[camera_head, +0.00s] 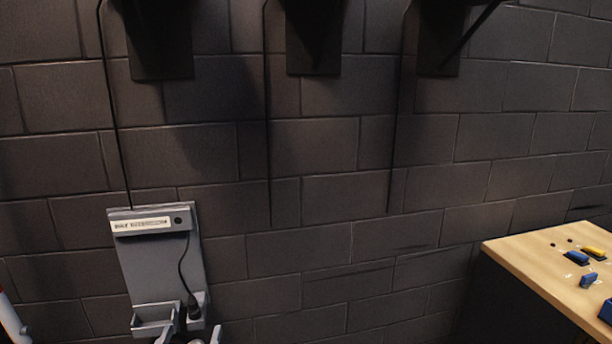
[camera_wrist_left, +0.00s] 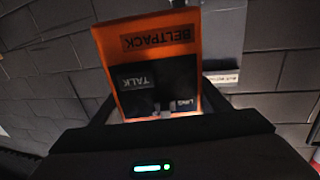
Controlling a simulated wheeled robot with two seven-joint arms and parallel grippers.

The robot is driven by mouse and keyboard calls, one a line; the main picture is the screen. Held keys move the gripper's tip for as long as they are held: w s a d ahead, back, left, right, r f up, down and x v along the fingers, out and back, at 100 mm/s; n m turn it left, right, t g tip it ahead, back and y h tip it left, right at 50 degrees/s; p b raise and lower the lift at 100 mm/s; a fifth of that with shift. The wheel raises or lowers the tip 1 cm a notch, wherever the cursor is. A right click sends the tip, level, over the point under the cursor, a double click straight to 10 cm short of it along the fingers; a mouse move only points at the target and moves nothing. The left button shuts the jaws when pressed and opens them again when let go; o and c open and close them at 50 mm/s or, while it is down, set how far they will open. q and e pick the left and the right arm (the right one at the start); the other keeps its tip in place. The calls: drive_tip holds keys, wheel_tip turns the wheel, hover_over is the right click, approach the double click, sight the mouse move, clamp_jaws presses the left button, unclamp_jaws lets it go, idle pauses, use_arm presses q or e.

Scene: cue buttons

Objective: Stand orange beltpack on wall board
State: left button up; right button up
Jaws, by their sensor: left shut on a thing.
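The wall board (camera_head: 160,262) is a grey upright panel on the dark block wall at the left of the head view. A label strip (camera_head: 142,225) runs across its top and a small ledge (camera_head: 155,317) juts out at its bottom. In the left wrist view the orange beltpack (camera_wrist_left: 148,43), with BELTPACK and TALK labels, sits between the dark fingers of my left gripper (camera_wrist_left: 165,109), which is shut on it. Part of the grey board (camera_wrist_left: 224,45) shows behind it. The beltpack cannot be made out in the head view. My right gripper is not in view.
A black cable with a plug (camera_head: 193,305) hangs at the board's lower right. A wooden-topped desk (camera_head: 535,262) with blue and yellow buttons stands at the right. Dark fixtures (camera_head: 315,40) hang high on the wall, with thin cables below. The wall between board and desk is mostly bare.

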use_arm(q)
drive_tip(key=shift+s+d+h, duration=0.15)
drive_tip(key=shift+s+d, duration=0.15)
drive_tip(key=shift+d, duration=0.2)
drive_tip(key=shift+s+d+h, duration=0.15)
drive_tip(key=shift+s+d, duration=0.1)
drive_tip(key=shift+d, duration=0.2)
drive_tip(key=shift+f, duration=0.1)
drive_tip(key=s+f, duration=0.3)
drive_tip(key=s, duration=0.6)
drive_tip(key=shift+s+f, duration=0.25)
drive_tip(key=shift+s, duration=0.05)
